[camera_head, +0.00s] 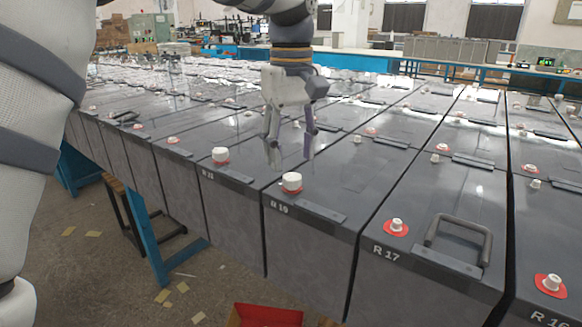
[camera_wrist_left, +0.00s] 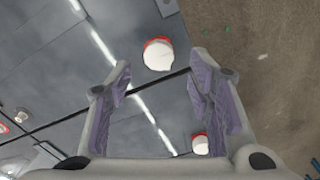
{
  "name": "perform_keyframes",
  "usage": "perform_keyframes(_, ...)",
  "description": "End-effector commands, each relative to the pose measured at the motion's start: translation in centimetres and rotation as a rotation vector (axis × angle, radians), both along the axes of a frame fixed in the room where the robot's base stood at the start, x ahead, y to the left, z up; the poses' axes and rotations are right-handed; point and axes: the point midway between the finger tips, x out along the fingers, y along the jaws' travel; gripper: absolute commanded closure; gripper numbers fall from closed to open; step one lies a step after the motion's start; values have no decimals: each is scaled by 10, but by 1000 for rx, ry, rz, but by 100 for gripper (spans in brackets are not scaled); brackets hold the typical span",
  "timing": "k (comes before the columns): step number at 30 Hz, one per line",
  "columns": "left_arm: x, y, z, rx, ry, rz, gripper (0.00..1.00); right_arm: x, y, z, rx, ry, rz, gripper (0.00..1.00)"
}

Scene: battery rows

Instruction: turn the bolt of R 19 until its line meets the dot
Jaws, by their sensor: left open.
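The bolt of R 19 (camera_head: 292,181) is a white cap on a red ring near the front edge of the battery R 19 (camera_head: 330,190). It seems to be the larger white cap (camera_wrist_left: 158,55) in the left wrist view. No line or dot can be made out on it. My left gripper (camera_head: 291,160) points down, open and empty, above and just behind this bolt, apart from it. In the left wrist view the open fingers (camera_wrist_left: 160,72) lie on either side of the space just below the cap. My right gripper is not in view.
A similar white cap (camera_head: 220,155) stands on the battery to the left. It seems to show low in the left wrist view (camera_wrist_left: 200,144). R 17 (camera_head: 430,215), with a raised black handle (camera_head: 460,235), stands to the right. A red bin (camera_head: 265,316) is on the floor (camera_head: 95,265).

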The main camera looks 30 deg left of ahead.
Motion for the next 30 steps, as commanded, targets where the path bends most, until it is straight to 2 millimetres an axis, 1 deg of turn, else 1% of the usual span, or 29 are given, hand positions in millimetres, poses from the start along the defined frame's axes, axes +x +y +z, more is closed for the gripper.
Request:
perform_keyframes(3, -1, 0, -22, -1, 0, 0, 53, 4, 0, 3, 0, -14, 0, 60)
perform_keyframes(6, 0, 0, -36, -1, 0, -1, 53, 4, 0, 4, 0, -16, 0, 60)
perform_keyframes(10, 0, 0, -42, 1, 0, -1, 53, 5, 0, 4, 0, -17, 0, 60)
perform_keyframes(16, 0, 0, -43, 0, 0, 0, 53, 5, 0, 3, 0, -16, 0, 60)
perform_keyframes(22, 0, 0, -43, 0, 0, 0, 98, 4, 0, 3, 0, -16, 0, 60)
perform_keyframes(23, 0, 0, -43, 0, 0, 0, 100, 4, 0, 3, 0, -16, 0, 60)
perform_keyframes(30, 1, 0, -43, 0, 1, -14, 100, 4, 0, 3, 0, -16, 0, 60)
